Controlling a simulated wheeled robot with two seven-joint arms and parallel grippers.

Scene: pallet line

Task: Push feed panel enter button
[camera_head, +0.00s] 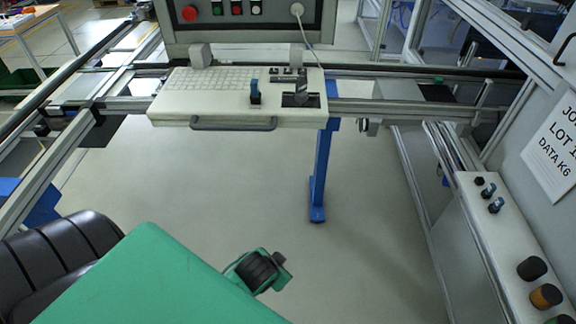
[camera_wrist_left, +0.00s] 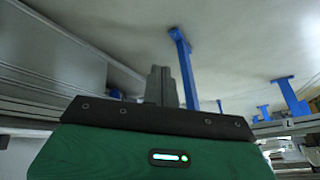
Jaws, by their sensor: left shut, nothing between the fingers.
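I cannot tell which panel is the feed panel, and no readable label marks an enter button. A white console (camera_head: 180,112) with a keyboard (camera_head: 212,79), a blue-topped switch and a dark lever stands at the top centre. A slanted white control box (camera_head: 492,235) at the right carries small switches, a black knob (camera_head: 531,268), an orange knob (camera_head: 546,296) and a partly cut-off green one. In the left wrist view, my left gripper (camera_wrist_left: 160,84) has its grey fingers together, empty, with floor beyond. I cannot make out its fingers in the head view. My right gripper is not in view.
A grey panel (camera_head: 273,22) with a red button (camera_head: 190,13) and several others rises behind the console. Metal rails (camera_head: 400,108) run across. A blue post (camera_head: 322,170) stands below the console. The middle floor (camera_head: 220,190) is clear. A lettered sheet (camera_head: 552,140) hangs at the right.

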